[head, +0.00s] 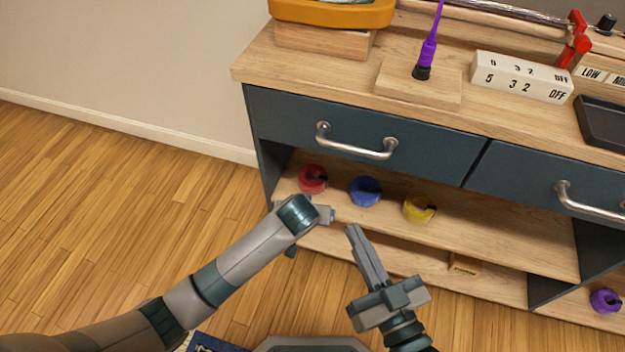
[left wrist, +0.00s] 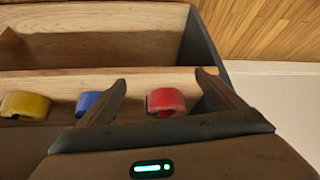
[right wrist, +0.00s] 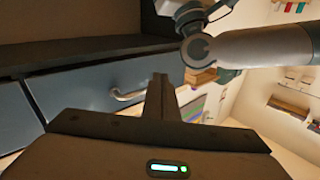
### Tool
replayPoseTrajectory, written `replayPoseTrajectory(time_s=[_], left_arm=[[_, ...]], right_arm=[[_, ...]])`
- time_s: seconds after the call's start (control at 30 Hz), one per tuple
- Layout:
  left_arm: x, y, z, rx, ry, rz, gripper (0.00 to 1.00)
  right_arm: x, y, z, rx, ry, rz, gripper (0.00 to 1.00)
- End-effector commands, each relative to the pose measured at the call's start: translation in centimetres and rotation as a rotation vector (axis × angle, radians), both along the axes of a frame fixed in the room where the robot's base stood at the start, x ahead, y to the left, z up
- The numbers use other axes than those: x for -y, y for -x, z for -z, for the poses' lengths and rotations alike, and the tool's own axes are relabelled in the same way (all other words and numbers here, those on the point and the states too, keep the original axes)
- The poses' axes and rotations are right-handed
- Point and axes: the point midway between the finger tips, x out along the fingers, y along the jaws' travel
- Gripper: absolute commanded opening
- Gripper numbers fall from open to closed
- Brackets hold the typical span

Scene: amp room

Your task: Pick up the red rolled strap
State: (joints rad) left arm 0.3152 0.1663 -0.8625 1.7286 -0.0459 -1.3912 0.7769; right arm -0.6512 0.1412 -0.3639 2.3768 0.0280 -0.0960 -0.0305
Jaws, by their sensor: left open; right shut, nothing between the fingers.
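The red rolled strap (head: 313,179) sits on the open shelf under the drawer, at its left end. It also shows in the left wrist view (left wrist: 166,101), between the two fingers and beyond their tips, with a gap around it. My left gripper (head: 328,214) is at the front of the shelf, just below the red strap in the head view; in its wrist view (left wrist: 162,84) it is open and empty. My right gripper (head: 352,232) is shut and empty, in front of the shelf and to the right of the left one.
A blue rolled strap (head: 365,191) and a yellow one (head: 419,208) sit on the same shelf to the right. A purple one (head: 605,301) is lower right. The drawer handle (head: 356,142) juts out above the shelf. The wooden floor at left (head: 120,210) is clear.

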Motion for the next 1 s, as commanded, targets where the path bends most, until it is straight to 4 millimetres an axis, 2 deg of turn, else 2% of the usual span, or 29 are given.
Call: replayPoseTrajectory(time_s=[0.27, 0.7, 1.0], left_arm=[[0.1, -1.2, 0.1, 0.001, -0.001, -0.001, 0.89], [0.8, -6.4, 0.2, 0.000, 0.000, 0.000, 0.89], [0.8, -7.2, 0.0, 0.000, 0.001, 0.001, 0.89]], right_arm=[[-0.2, 0.2, -0.8, 0.052, -0.017, 0.001, 0.00], [-0.5, 2.0, -5.4, 0.304, -0.107, 0.007, 0.00], [-0.4, 2.6, -6.4, 0.352, -0.125, 0.008, 0.00]])
